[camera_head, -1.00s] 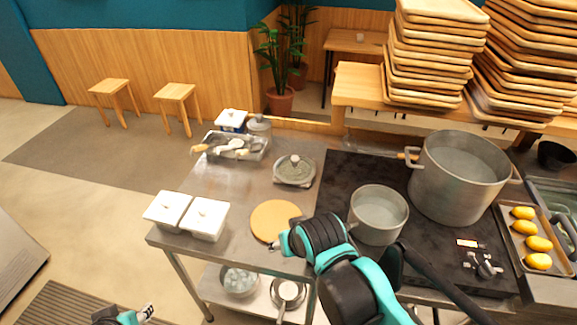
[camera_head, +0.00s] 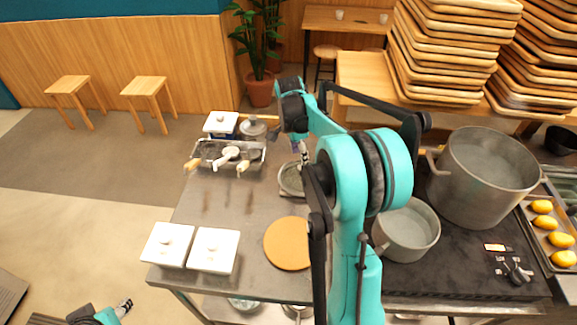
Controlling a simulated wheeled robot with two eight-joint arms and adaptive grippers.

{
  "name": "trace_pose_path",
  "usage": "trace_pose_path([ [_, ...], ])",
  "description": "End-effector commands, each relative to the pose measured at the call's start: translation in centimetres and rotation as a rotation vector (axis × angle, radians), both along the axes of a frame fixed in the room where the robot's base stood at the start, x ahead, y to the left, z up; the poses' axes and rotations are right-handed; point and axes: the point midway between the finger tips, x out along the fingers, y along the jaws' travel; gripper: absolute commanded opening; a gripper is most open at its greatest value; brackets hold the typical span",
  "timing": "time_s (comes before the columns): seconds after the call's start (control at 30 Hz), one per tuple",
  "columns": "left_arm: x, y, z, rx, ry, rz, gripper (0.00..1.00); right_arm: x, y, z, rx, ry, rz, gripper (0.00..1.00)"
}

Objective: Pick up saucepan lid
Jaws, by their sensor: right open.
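A round grey saucepan lid (camera_head: 290,180) lies on the steel counter's back part, partly hidden behind my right arm. My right gripper (camera_head: 303,158) is open and hangs over the lid's upper right side. Whether its fingers touch the lid cannot be told. My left gripper (camera_head: 124,307) shows only in part at the lower left, far from the lid and beside the counter; its jaws are too small to judge. A small grey saucepan (camera_head: 408,232) without a lid stands on the dark stove right of my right arm.
A large pot (camera_head: 485,175) stands on the stove. A wooden round board (camera_head: 288,243), two white lidded boxes (camera_head: 213,250) and a tray of utensils (camera_head: 222,160) are on the counter (camera_head: 215,205). A lidded metal jar (camera_head: 253,128) stands behind the tray. The counter's middle left is clear.

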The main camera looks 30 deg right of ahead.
Motion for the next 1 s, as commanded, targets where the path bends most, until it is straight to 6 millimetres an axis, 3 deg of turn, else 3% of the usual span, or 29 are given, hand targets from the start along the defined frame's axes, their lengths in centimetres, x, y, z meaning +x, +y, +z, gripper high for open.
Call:
trace_pose_path([
  [0.13,0.0,0.0,0.0,0.0,0.0,0.0,0.41,0.3,-1.6,-1.2,0.002,0.019,-0.091,0.56],
  [0.47,0.0,0.0,-1.4,0.0,0.0,0.0,0.41,0.3,-2.1,-4.5,0.001,0.019,-0.098,0.56],
  [0.73,0.0,0.0,-3.3,0.0,0.0,0.0,0.41,0.4,-2.6,-8.4,0.001,0.019,-0.097,0.56],
  [1.0,0.0,0.0,-3.2,0.0,0.0,0.0,0.41,0.4,-2.7,-8.7,0.001,0.019,-0.096,0.56],
])
